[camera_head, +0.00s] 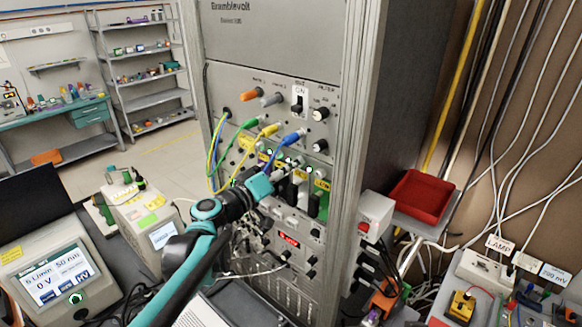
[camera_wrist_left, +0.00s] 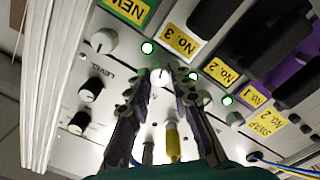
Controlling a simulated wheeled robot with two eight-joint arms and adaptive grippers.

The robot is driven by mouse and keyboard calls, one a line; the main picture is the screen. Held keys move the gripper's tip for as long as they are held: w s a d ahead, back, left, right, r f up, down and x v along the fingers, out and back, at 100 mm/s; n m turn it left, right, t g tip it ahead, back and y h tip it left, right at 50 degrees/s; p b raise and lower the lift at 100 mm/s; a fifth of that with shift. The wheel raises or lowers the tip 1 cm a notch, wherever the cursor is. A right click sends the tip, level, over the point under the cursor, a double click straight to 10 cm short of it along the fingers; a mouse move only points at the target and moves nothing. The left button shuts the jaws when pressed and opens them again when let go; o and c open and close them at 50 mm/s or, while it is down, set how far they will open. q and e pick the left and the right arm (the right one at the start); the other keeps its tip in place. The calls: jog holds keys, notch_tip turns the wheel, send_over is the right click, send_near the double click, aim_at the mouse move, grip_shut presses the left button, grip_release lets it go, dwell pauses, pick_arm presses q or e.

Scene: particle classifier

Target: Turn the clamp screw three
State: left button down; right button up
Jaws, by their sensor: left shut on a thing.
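In the head view my left gripper (camera_head: 287,172) reaches up to the grey instrument rack, and its fingers cover part of the panel. In the left wrist view the two dark fingers (camera_wrist_left: 159,82) are shut on a small pale screw head (camera_wrist_left: 159,76), which I take for clamp screw three. It sits near the yellow No. 3 label (camera_wrist_left: 176,43), between lit green lamps. Most of the screw is hidden by the fingers. A similar pale screw (camera_wrist_left: 235,118) shows to the right, apart from the gripper. My right gripper is not in view.
Blue, green and yellow cables (camera_head: 222,150) loop close to my left gripper. Black-capped knobs (camera_wrist_left: 91,90) and a grey knob (camera_wrist_left: 103,40) sit on the panel at left in the wrist view. A red tray (camera_head: 422,196) stands right of the rack.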

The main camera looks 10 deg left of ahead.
pick_arm(q)
jog(key=shift+f+m, duration=0.1)
jog(key=shift+m, duration=0.8)
jog(key=shift+s, duration=0.1)
jog(key=c, duration=1.3)
grip_release()
jog(key=shift+c, duration=0.2)
jog(key=v, duration=1.2)
